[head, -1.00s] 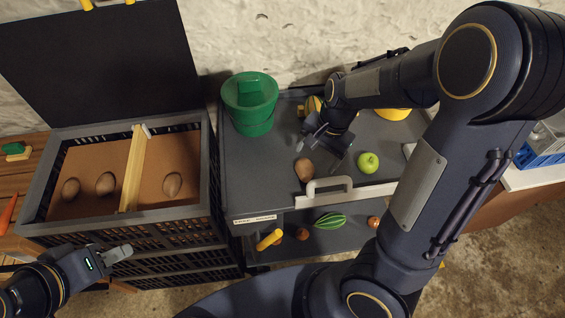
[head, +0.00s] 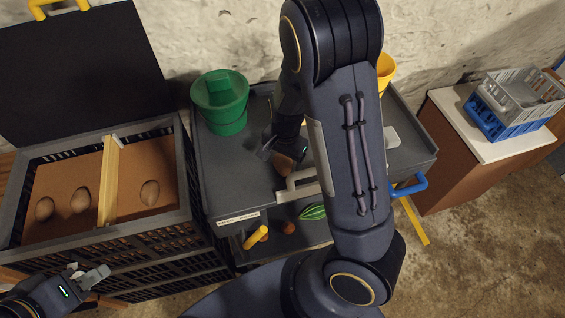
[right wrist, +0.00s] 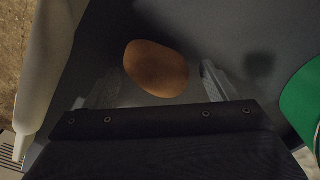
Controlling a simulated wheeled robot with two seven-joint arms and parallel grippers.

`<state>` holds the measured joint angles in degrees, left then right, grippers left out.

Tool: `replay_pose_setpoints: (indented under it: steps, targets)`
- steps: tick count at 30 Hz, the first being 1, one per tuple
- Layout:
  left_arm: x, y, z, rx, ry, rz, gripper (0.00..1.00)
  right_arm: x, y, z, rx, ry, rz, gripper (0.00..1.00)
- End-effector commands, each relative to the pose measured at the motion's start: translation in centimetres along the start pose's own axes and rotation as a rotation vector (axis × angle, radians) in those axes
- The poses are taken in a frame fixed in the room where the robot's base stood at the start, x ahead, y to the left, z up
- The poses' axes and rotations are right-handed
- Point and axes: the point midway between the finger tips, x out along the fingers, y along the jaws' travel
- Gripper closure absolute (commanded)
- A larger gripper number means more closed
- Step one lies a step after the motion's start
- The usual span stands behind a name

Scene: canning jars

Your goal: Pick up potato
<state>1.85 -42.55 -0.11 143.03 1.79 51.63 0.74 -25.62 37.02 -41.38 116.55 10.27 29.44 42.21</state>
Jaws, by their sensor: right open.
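A brown potato (head: 284,164) lies on the grey top of the cart (head: 240,185), close to the cart's white handle. In the right wrist view the potato (right wrist: 157,69) sits between and just beyond the two fingers of my right gripper (right wrist: 160,90). That gripper is open, with a finger on each side. In the head view my right gripper (head: 272,150) is at the potato, partly hidden by its own arm. My left gripper (head: 88,276) is low at the left, in front of the black crate, away from the potato; its jaw opening is unclear.
A green bucket (head: 220,103) stands at the cart's back left. The white handle (head: 298,184) is right beside the potato. A black crate (head: 190,205) with several potatoes and a wooden divider (head: 108,180) stands left. My right arm hides much of the cart top.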

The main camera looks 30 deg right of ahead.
Motion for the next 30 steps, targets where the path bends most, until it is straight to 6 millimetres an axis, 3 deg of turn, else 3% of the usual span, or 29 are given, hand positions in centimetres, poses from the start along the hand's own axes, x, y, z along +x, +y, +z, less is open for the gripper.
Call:
replay_pose_setpoints:
  steps: [7,15,25,30]
  targets:
    - [0.0,0.0,0.0,0.0,0.0,0.0,0.64,0.2,0.0,0.0,0.0,0.0,0.0,0.2]
    - [0.0,0.0,0.0,0.0,0.0,0.0,0.64,0.2,0.0,0.0,0.0,0.0,-0.001,0.54]
    - [-0.1,0.0,0.0,0.0,0.0,0.0,0.64,-0.1,-0.1,0.0,-0.001,0.001,-0.002,0.54]
    - [-0.5,0.2,-0.2,0.0,0.0,0.0,0.64,-2.5,-0.3,0.0,-0.003,0.003,-0.007,0.54]
